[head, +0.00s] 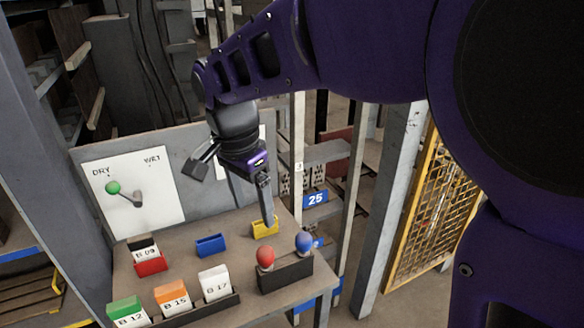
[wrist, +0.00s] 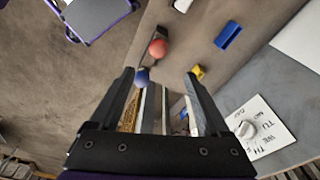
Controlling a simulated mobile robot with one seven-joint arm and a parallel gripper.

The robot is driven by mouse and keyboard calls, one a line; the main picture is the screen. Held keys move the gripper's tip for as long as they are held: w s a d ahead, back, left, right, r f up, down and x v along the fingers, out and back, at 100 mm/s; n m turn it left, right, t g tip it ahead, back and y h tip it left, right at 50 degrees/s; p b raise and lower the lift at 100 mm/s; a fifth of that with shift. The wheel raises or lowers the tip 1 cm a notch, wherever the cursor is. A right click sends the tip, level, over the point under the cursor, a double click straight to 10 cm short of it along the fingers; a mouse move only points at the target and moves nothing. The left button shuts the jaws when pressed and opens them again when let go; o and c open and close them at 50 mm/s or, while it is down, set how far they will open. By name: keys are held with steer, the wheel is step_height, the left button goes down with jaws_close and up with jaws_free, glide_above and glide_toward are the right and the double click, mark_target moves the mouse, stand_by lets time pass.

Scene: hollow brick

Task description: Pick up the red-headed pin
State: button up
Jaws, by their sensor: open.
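The red-headed pin (head: 265,257) stands at the left end of a black block (head: 286,276) at the front right of the table. A blue-headed pin (head: 304,241) stands at the block's right end. In the wrist view the red head (wrist: 157,48) lies beyond my fingertips, and the blue head (wrist: 142,76) shows close to the left fingertip. My gripper (head: 268,220) points down near the small yellow bin, behind the pins in the head view. In the wrist view my gripper (wrist: 161,77) is open, with no pin held between the fingers.
A yellow bin (head: 265,229), a blue bin (head: 210,245) and a red bin (head: 150,265) stand on the table (head: 190,268). Marked cards, such as B 17 (head: 215,282), stand along the front. A DRY/WET panel (head: 130,185) with a green-knobbed lever is behind.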

mark_target(264, 250)
steer(key=f, duration=0.5)
steer(key=w+f+b, duration=0.1)
steer(key=f, duration=0.2)
steer(key=shift+d+f, duration=0.2)
steer(key=shift+d, duration=0.1)
steer(key=f, duration=0.3)
steer(key=f+b, duration=0.1)
steer(key=f, duration=0.1)
steer(key=shift+w+d+f, duration=0.1)
steer(key=shift+d, duration=0.25)
jaws_close()
